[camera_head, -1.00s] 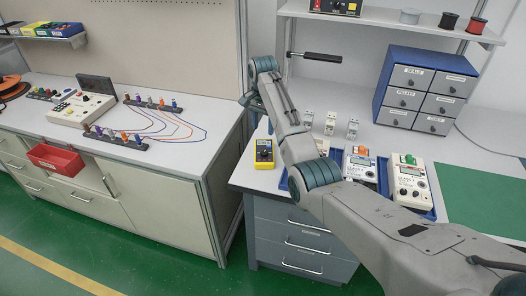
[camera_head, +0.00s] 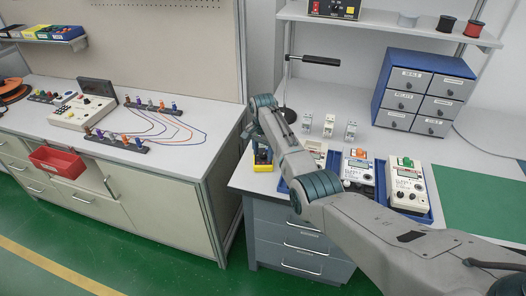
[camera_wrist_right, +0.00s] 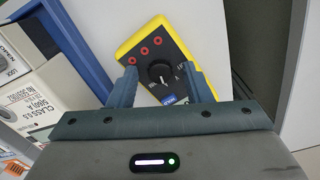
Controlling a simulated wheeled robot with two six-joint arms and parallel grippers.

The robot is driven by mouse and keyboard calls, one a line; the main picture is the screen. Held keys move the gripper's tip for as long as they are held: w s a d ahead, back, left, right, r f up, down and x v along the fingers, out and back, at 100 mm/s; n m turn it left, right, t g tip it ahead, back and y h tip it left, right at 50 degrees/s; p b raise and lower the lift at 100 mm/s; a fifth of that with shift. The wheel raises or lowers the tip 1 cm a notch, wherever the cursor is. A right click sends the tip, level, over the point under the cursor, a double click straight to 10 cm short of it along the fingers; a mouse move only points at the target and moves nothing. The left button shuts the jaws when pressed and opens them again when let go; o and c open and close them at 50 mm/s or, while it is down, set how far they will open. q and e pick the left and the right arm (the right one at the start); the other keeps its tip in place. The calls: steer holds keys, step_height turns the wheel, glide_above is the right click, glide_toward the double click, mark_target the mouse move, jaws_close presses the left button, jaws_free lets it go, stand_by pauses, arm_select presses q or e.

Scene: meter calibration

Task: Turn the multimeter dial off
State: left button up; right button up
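The multimeter is a yellow-framed, dark-faced meter near the front left of the right-hand bench; in the head view the multimeter (camera_head: 262,167) is partly covered by my right arm. In the wrist view the multimeter (camera_wrist_right: 190,50) lies tilted, with several red sockets along one side. Its round black dial (camera_wrist_right: 158,73) has a pale pointer mark. My right gripper (camera_wrist_right: 158,68) is open over the face, one finger on each side of the dial, with gaps visible between. Whether the fingertips touch the face is unclear. My left gripper is out of view.
A blue tray (camera_head: 432,216) with white meters stands right of the multimeter, close to my right gripper. Several small white modules (camera_head: 329,125) and a blue drawer cabinet (camera_head: 381,85) are behind. The bench's front edge is close to the multimeter.

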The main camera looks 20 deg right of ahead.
jaws_close()
steer(key=shift+r, duration=0.1)
steer(key=n+p, duration=0.2)
steer(key=n, duration=0.1)
steer(key=shift+r, duration=0.1)
steer(key=n+p, duration=0.2)
steer(key=n, duration=0.1)
steer(key=shift+n, duration=0.4)
steer(key=n+p, duration=0.1)
steer(key=n, duration=0.3)
steer(key=shift+n+p, duration=0.45)
steer(key=shift+n, duration=2.05)
